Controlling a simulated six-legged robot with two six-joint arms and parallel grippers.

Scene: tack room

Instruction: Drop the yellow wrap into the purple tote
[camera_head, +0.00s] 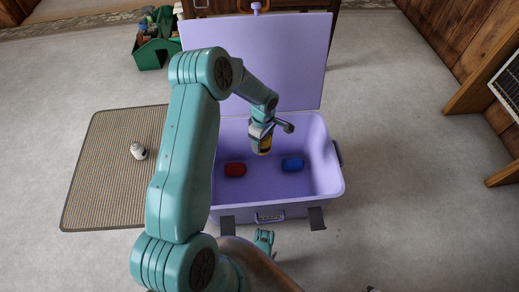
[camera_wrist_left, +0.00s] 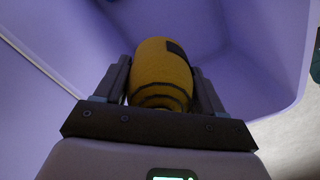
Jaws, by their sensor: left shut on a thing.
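The purple tote (camera_head: 329,180) stands open on the floor, with its lid (camera_head: 290,60) raised at the back. The yellow wrap (camera_head: 264,147) is a rolled cylinder, held by my left gripper (camera_head: 261,142) over the inside of the tote. In the left wrist view the yellow wrap (camera_wrist_left: 161,72) sits between the two fingers of the left gripper (camera_wrist_left: 160,88), with purple tote walls (camera_wrist_left: 250,50) around it. A red wrap (camera_head: 234,170) and a blue wrap (camera_head: 293,164) lie on the tote floor, on either side below the gripper.
A brown ribbed mat (camera_head: 95,185) lies left of the tote with a white roll (camera_head: 138,151) on it. A green container (camera_head: 153,53) with several items stands at the back left. Grey floor right of the tote is clear.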

